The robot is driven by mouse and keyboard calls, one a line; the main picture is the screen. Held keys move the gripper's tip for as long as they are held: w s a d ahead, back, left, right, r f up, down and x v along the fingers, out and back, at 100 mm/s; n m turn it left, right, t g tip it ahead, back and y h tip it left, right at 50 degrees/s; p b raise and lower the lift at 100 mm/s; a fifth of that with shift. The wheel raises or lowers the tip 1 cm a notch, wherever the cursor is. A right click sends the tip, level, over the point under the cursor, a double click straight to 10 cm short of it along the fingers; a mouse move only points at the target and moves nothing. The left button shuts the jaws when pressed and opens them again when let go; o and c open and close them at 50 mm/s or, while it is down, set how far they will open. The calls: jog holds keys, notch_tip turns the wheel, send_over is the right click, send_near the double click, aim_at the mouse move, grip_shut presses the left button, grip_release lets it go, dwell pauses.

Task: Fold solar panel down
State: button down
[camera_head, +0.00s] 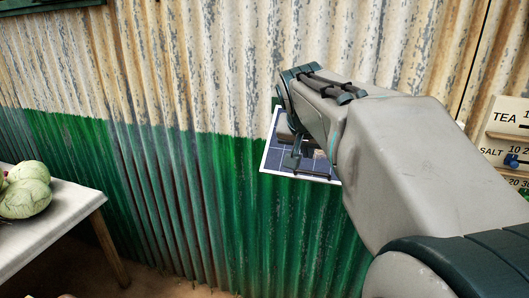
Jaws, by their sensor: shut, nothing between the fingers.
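The solar panel (273,163) is a dark blue sheet with a white frame, in front of the corrugated wall, right of the picture's middle. Its lower left part shows; my arm and gripper hide the rest. My gripper (297,163) is in front of the panel, with its fingers pointing down over the panel's face. It is shut and holds nothing. I cannot tell whether the fingers touch the panel. The panel's hinge or mount is hidden.
A corrugated wall (190,70), cream above and green below, fills the back. A table (60,215) with green cabbages (25,197) stands at the left. A board (497,125) marked TEA and SALT with a blue slider is at the right edge.

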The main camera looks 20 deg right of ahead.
jog(key=p, duration=0.2)
send_near(310, 169)
jog(key=f, duration=0.4)
jog(key=shift+s+d, duration=0.15)
jog(key=shift+s, duration=0.1)
jog(key=shift+f+b, duration=0.25)
jog(key=shift+b, duration=0.25)
